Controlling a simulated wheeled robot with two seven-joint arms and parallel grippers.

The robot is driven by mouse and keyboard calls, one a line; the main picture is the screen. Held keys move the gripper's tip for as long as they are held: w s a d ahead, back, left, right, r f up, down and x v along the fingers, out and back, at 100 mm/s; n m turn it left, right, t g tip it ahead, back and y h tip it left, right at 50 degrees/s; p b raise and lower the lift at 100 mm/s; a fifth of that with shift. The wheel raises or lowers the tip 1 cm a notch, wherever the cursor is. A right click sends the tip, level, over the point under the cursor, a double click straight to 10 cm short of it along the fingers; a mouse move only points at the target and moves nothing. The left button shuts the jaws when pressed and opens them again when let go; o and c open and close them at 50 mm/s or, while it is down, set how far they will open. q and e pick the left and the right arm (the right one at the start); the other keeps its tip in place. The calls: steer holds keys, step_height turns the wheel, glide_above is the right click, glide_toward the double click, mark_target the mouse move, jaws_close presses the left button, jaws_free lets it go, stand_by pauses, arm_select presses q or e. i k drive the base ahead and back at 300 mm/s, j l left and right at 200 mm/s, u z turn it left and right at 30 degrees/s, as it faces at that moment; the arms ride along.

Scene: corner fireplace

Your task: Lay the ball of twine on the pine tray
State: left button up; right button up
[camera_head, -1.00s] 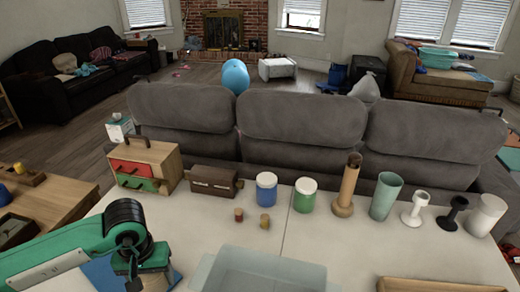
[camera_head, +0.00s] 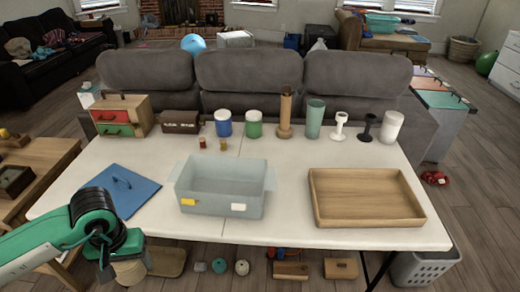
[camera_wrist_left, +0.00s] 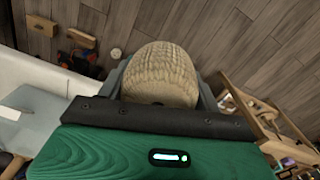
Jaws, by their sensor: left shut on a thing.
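The ball of twine (camera_wrist_left: 160,72) is tan and wound, and fills the space between the jaws in the left wrist view. In the head view the ball of twine (camera_head: 130,271) hangs below my left gripper (camera_head: 118,262), off the table's front left edge. My left gripper is shut on it. The pine tray (camera_head: 368,221) is a shallow wooden tray lying at the right of the white table, with nothing seen in it. My right gripper is in no view.
A translucent bin (camera_head: 222,204) stands mid-table between my left gripper and the pine tray. A blue clipboard-like panel (camera_head: 124,188) lies at the left. Jars, cups and a small drawer chest (camera_head: 122,116) line the back edge. Several items lie beneath the table.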

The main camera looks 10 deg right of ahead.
mark_target(353, 199)
steer(key=k+l+z, duration=0.15)
steer(key=z, duration=0.95)
steer(key=i, duration=1.2)
steer(key=l+z, duration=0.05)
